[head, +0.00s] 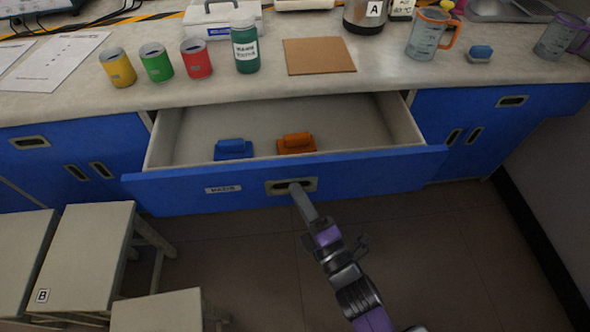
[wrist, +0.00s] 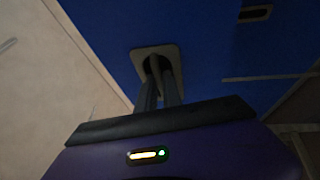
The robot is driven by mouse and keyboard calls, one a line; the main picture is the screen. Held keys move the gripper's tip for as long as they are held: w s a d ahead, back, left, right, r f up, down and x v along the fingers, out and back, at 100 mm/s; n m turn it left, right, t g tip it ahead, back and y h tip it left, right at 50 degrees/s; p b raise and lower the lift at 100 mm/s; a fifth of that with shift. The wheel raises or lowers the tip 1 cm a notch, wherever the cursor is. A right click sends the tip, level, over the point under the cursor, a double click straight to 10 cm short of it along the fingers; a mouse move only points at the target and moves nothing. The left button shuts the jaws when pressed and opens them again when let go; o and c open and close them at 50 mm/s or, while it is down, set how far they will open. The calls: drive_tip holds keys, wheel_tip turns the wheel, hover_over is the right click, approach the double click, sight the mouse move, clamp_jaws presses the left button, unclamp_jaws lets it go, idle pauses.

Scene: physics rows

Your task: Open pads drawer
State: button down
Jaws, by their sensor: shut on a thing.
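The pads drawer (head: 380,172) has a blue front with a white label and stands pulled well out from under the counter. Inside it lie a blue pad (head: 233,149) and an orange pad (head: 296,143) near the front wall. My gripper (head: 297,190) is at the recessed handle (head: 310,184) in the middle of the drawer front, shut on it. In the wrist view the fingers (wrist: 158,75) reach into the beige-rimmed handle (wrist: 142,54). The fingertips are hidden inside the recess.
The counter (head: 120,97) holds yellow, green and red cans, a green bottle (head: 245,50), a brown board (head: 318,56) and measuring jugs. Stools (head: 85,255) stand at the lower left, near the drawer's left end. The floor (head: 250,270) below the drawer is clear around my arm.

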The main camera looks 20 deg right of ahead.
drive_tip(key=s+a, duration=0.2)
drive_tip(key=s, duration=0.4)
drive_tip(key=shift+s, duration=0.15)
drive_tip(key=c, duration=1.8)
unclamp_jaws()
drive_tip(key=shift+v, duration=3.95)
